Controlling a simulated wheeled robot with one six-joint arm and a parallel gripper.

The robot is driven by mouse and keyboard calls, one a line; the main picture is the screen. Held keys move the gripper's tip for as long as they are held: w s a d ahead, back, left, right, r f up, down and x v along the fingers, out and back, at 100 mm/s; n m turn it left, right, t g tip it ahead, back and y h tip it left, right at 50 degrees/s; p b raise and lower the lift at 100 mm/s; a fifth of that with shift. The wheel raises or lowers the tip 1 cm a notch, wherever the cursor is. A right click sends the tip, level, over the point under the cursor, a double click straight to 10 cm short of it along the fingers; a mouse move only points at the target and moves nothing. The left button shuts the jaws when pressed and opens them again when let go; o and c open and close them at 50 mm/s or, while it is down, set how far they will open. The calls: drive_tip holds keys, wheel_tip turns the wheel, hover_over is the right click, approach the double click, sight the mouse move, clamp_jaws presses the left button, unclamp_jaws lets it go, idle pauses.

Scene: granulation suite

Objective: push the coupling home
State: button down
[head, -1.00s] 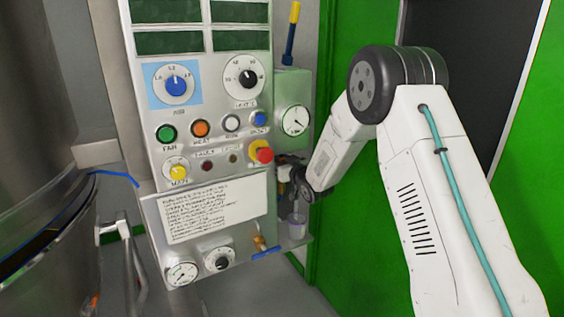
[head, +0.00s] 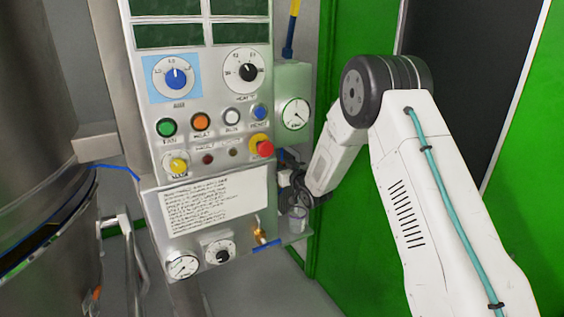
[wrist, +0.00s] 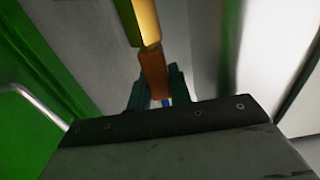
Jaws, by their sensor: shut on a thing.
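My gripper (wrist: 157,92) shows in the wrist view as two dark teal fingers. They are shut on an orange-brown cylindrical piece, which looks like the coupling (wrist: 153,72). Its far end meets a yellow, brass-like piece (wrist: 146,20) at a dark seam; I cannot tell whether there is a small gap. A bit of blue shows between the fingers. In the head view my gripper is at the right side of the control panel (head: 150,215), where its fingers and the held piece are hard to make out. A brass fitting (head: 260,237) stands at the panel's lower right.
A red emergency button (head: 262,146) and a pressure gauge (head: 295,114) sit close above my wrist. A large steel vessel (head: 40,120) is on the left, a green wall (head: 350,260) on the right.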

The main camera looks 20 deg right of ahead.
drive_tip(key=shift+s+f, duration=0.1)
drive_tip(key=shift+f, duration=0.2)
drive_tip(key=c, duration=1.3)
unclamp_jaws()
drive_tip(key=shift+r, duration=0.1)
drive_tip(key=shift+v, duration=3.85)
